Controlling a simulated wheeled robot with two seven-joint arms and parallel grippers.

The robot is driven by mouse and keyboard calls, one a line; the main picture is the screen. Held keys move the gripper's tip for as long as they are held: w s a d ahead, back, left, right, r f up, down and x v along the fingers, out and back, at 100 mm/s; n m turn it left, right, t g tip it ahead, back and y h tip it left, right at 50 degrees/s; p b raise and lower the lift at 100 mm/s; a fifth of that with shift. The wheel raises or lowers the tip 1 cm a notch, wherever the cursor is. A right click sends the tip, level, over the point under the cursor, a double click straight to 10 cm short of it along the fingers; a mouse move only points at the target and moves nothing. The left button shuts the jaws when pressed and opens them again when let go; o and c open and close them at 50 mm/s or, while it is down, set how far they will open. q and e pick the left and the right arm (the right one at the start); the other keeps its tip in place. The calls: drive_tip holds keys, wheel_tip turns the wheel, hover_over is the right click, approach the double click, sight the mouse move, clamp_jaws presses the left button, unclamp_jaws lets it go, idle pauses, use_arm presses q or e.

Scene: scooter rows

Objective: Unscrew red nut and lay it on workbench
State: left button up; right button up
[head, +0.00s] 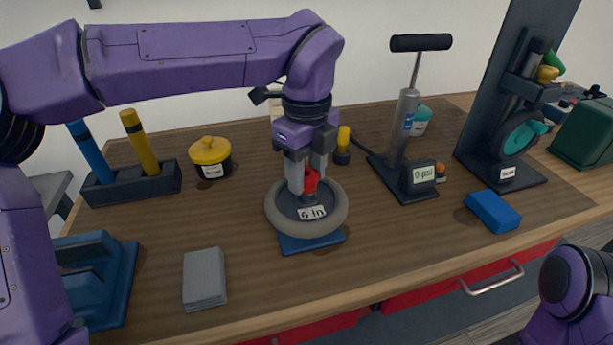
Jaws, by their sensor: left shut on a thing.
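The red nut (310,181) sits at the centre of a small grey wheel (275,215) labelled "6 in". The wheel lies on a blue base (312,244) on the wooden workbench (380,255). My left gripper (308,182) points straight down over the wheel, its fingers shut on the red nut. The fingers hide part of the nut, and I cannot tell whether it is still on its thread. My right arm shows at the lower right edge, but its gripper is out of view.
A pump (405,130), a blue block (492,211) and a tall dark stand (508,120) are at right. Bench space between the cloths and wheel is clear.

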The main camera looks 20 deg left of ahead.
sight(307, 177)
use_arm(q)
drive_tip(key=shift+f+n+b, duration=0.25)
drive_tip(key=shift+n+b, duration=1)
drive_tip(key=shift+n, duration=0.05)
drive_tip(key=shift+r+n, duration=0.1)
drive_tip(key=shift+n, duration=0.3)
drive_tip(key=o, duration=1.1)
drive_tip(key=shift+w, duration=0.1)
wheel_tip(307, 177, up, 11)
drive_tip(key=shift+f+p, duration=0.2)
drive_tip(key=shift+p, duration=0.55)
